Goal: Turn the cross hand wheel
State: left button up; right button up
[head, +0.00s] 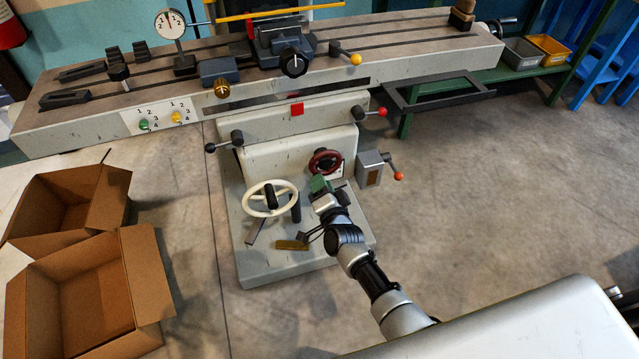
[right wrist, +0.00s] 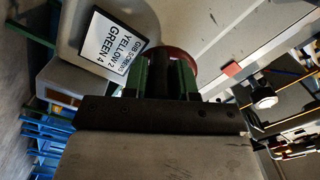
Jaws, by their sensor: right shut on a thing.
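A small dark red hand wheel (head: 325,162) sits on the front of the machine's white column. A larger cream spoked hand wheel (head: 270,198) stands lower and to its left. The frames do not label which is the cross wheel. My right gripper (head: 321,182) is just below the red wheel, its green fingers toward it. In the right wrist view the fingers (right wrist: 165,76) are shut on a dark part in front of the red wheel's rim (right wrist: 183,54). The fingers and palm hide most of the wheel there. My left gripper is not in view.
A label (right wrist: 118,44) beside the wheel reads "gib screws yellow 2 green 4". A grey box with a red-knobbed lever (head: 370,170) stands close right of my gripper. The machine table (head: 420,50) spans above. Open cardboard boxes (head: 95,290) lie left. Floor at right is clear.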

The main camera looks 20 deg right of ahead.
aim_at(334, 172)
jog(key=n, duration=0.2)
jog(key=d+n, duration=0.1)
jog(key=shift+f+n, duration=0.4)
jog(key=n, duration=0.2)
jog(key=d+n, duration=0.1)
jog(key=n, duration=0.1)
jog(key=shift+d+f+n+p, duration=0.2)
jog(key=shift+n+p, duration=0.1)
jog(key=n, duration=0.1)
jog(key=d+n, duration=0.1)
jog(key=n, duration=0.1)
jog(key=shift+r+n, duration=0.1)
jog(key=shift+n, duration=0.2)
jog(key=shift+d+r+n+p, duration=0.1)
jog(key=shift+d+n+p, duration=0.15)
jog(key=shift+n, duration=0.65)
jog(key=shift+d+r+n+p, duration=0.1)
jog(key=shift+d+n, duration=0.25)
jog(key=shift+n, duration=0.55)
jog(key=o, duration=0.9)
jog(key=shift+r, duration=0.1)
jog(key=s, duration=0.5)
jog(key=s+p, duration=0.1)
jog(key=s, duration=0.4)
jog(key=shift+s+d, duration=0.2)
jog(key=shift+s, duration=0.2)
